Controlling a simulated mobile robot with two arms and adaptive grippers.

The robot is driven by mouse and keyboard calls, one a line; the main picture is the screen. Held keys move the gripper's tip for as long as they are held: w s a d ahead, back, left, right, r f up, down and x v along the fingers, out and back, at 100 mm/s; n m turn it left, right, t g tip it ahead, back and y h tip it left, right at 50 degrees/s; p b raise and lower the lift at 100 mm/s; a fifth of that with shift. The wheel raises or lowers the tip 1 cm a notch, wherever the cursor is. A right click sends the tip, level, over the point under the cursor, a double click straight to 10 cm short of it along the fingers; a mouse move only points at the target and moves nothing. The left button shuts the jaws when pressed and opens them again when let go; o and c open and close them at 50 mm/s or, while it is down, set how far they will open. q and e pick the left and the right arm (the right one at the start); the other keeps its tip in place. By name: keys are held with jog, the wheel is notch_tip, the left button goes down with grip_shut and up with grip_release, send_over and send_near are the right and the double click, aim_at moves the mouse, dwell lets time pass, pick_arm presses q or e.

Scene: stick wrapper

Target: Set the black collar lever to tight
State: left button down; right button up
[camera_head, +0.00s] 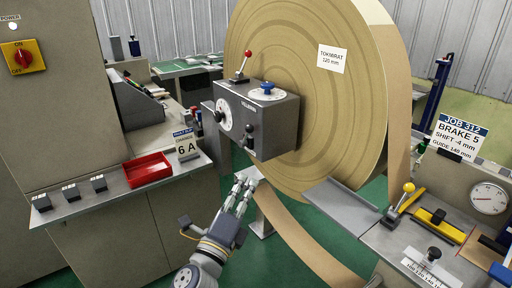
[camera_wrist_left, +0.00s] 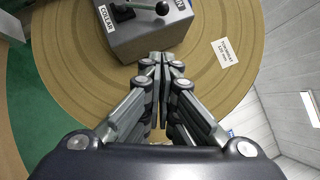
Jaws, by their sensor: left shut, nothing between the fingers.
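The grey control box (camera_head: 272,122) is fixed in front of the big brown paper roll (camera_head: 340,110). A black lever (camera_head: 249,137) with a ball knob is on its front face. In the left wrist view the black lever (camera_wrist_left: 145,6) sits beside a "COLLAR" label (camera_wrist_left: 105,18), its ball toward the right; the picture's top edge cuts it off. No tight mark is readable. My left gripper (camera_head: 243,183) is below the box, pointing up; its fingers (camera_wrist_left: 161,58) are shut and empty, apart from the lever. My right gripper is out of view.
The box also carries a red-knobbed lever (camera_head: 243,65), a blue knob (camera_head: 267,87) and a white dial (camera_head: 223,114). A paper strip (camera_head: 300,235) runs below the roll. A counter with a red tray (camera_head: 147,170) is at left; a bench with a yellow-knobbed lever (camera_head: 403,199) is at right.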

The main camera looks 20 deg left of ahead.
pick_arm(q)
jog(key=p, duration=0.3)
send_near(246, 135)
jog(key=w+d+r, duration=0.2)
jog(key=w+d, duration=0.3)
jog(key=shift+w+a+r+p, duration=0.1)
jog(key=shift+a+r+p, duration=0.1)
jog(key=shift+r+p, duration=0.15)
jog(key=shift+r, duration=0.1)
